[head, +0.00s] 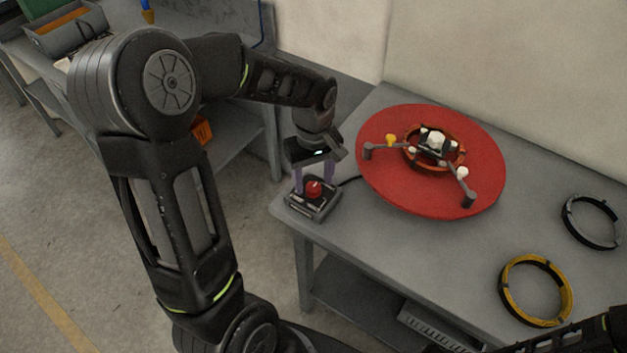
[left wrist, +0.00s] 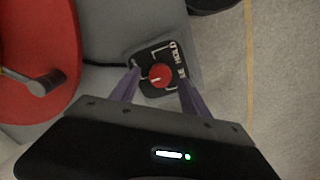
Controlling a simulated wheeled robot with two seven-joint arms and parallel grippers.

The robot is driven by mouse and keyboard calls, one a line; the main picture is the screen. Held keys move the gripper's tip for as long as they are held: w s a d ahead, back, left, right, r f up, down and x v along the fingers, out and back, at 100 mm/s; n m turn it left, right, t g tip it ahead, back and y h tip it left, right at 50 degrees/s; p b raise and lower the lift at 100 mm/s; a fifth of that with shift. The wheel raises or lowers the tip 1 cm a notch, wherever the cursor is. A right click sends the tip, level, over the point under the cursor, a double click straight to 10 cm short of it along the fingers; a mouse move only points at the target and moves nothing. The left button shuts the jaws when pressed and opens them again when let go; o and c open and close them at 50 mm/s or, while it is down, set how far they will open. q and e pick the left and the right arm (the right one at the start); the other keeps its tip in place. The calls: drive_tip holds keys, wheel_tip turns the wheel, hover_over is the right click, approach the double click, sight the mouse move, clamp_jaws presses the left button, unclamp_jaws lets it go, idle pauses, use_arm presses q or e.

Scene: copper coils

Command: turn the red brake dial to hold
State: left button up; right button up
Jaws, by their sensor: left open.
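The red brake dial (head: 314,188) sits on a dark control box (head: 322,210) at the table's near left corner. In the left wrist view the dial (left wrist: 160,76) has a pale pointer mark, and the box face (left wrist: 150,58) carries white lettering, of which "HOLD" can be read. My left gripper (head: 313,183) points down over the box with its purple fingers apart, one on each side of the dial. In the left wrist view the fingers (left wrist: 158,82) are open, with gaps between them and the dial. My right gripper is not seen.
A large red turntable (head: 400,190) with an orange hub and grey arms stands just right of the box. A yellow coil (head: 507,295) and a dark grey coil (head: 568,222) lie on the grey table (head: 400,240). A black cable runs from the box towards the turntable.

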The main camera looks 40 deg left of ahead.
use_arm(q)
drive_tip(key=shift+f, duration=0.9)
drive_tip(key=shift+c, duration=0.5)
clamp_jaws()
